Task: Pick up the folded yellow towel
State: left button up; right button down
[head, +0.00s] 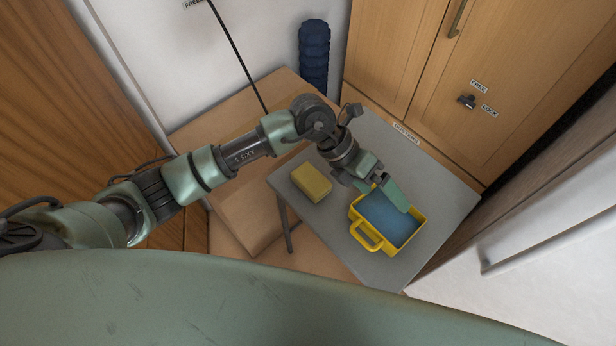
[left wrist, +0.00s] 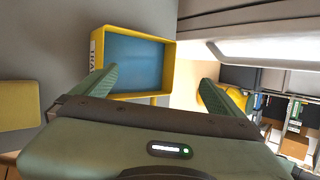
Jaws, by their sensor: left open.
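The folded yellow towel (head: 311,182) lies flat on a grey table (head: 305,222), toward its left side. Part of it shows at the left edge of the left wrist view (left wrist: 18,103). My left gripper (head: 384,194) is open and empty, with its fingers apart. It is to the right of the towel, above a yellow tray with a blue inside, and does not touch the towel. The left wrist view shows both fingers (left wrist: 155,84) with the tray beyond them. My right gripper is not in view.
The yellow tray (head: 367,238) with a handle stands on the table to the towel's right. Wooden cabinet doors (head: 480,75) rise behind the table. A dark blue ribbed roll (head: 314,60) stands at the back. A brown box-like surface (head: 222,128) is left of the table.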

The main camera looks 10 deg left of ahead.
pick_arm(q)
jog(key=w+a+f+y, duration=0.3)
jog(key=a+y, duration=0.1)
jog(key=a, duration=0.2)
jog(key=t+y, duration=0.1)
jog(key=y, duration=0.3)
send_over(311, 179)
jog(key=shift+d+f, duration=0.1)
jog(key=shift+f, duration=0.25)
jog(key=shift+w+a+f+y, duration=0.1)
jog(key=shift+a+f+y, duration=0.05)
jog(key=shift+a+y, duration=0.15)
jog(key=f, duration=0.2)
jog(key=f+p, duration=0.1)
jog(key=f, duration=0.3)
jog(key=shift+d+f, duration=0.15)
jog(key=shift+d, duration=0.1)
jog(key=shift+f, duration=0.55)
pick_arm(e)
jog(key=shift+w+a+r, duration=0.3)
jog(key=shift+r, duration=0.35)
pick_arm(q)
jog(key=c, duration=1.1)
jog(key=shift+r, duration=0.15)
